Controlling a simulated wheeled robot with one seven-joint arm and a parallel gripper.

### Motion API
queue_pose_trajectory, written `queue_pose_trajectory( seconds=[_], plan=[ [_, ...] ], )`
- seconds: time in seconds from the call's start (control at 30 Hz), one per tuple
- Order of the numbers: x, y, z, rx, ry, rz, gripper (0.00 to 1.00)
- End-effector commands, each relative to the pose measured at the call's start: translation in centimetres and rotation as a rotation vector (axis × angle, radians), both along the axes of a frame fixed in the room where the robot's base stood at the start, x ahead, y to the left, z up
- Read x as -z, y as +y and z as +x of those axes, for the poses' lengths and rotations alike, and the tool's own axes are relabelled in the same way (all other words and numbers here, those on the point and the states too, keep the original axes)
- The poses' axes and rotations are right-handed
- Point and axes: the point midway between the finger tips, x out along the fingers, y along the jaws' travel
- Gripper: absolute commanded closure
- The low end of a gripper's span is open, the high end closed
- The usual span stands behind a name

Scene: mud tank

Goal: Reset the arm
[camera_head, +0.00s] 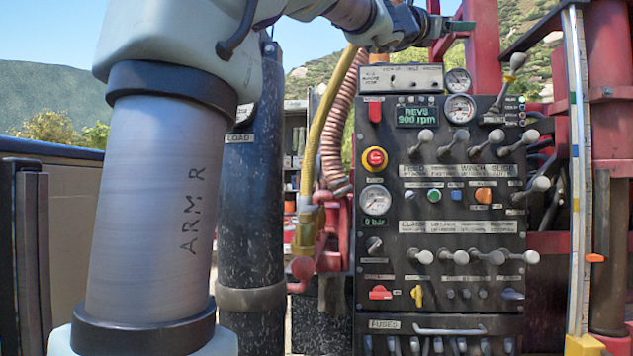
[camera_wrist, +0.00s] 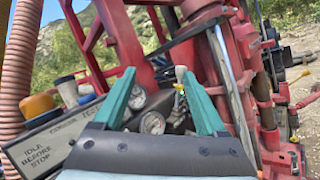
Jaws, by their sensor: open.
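My arm rises at the left of the head view and bends over the top to the right. My gripper (camera_head: 452,20) is above the upper edge of the control panel (camera_head: 440,235), near the upper gauge (camera_head: 458,80). Its green fingers also show in the wrist view (camera_wrist: 159,76), spread apart with nothing held between them. Past the fingers there, two gauges (camera_wrist: 152,123) and a pale lever knob (camera_wrist: 181,73) show lower down. I cannot tell the exact gap between the gripper and the panel top.
A red emergency button (camera_head: 375,159) and several grey levers are on the panel face. A yellow hose (camera_head: 335,120) and a ribbed hose (camera_head: 333,150) hang left of it. Red posts and a measuring rule (camera_head: 578,170) stand at the right. A dark cylinder (camera_head: 252,210) stands behind my arm.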

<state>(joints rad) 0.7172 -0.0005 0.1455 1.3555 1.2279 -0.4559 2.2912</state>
Motion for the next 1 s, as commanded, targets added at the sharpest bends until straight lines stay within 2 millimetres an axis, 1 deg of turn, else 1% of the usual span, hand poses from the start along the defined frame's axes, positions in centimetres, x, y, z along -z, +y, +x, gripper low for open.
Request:
queue_pose_trajectory(
  seconds=[0.03,0.27,0.37,0.47,0.57,0.67,0.77,0.8,0.87,0.9,0.97,1.0],
  plan=[
    [0.9,0.2,0.6,-0.005,0.035,-0.011,0.26],
    [3.7,1.2,2.7,-0.017,0.190,-0.075,0.26],
    [5.6,1.8,4.0,-0.028,0.282,-0.112,0.26],
    [7.9,2.6,5.5,-0.044,0.393,-0.164,0.26],
    [10.7,3.7,7.1,-0.064,0.524,-0.231,0.26],
    [14.5,5.2,8.9,-0.097,0.682,-0.318,0.26],
    [19.4,7.3,10.8,-0.144,0.876,-0.439,0.26],
    [21.7,8.3,11.6,-0.170,0.964,-0.501,0.26],
    [25.5,10.0,12.6,-0.213,1.098,-0.603,0.26],
    [28.0,11.2,13.1,-0.245,1.184,-0.676,0.26],
    [31.7,13.0,13.6,-0.296,1.306,-0.791,0.26],
    [34.3,14.2,13.7,-0.332,1.383,-0.870,0.26]
  ],
)
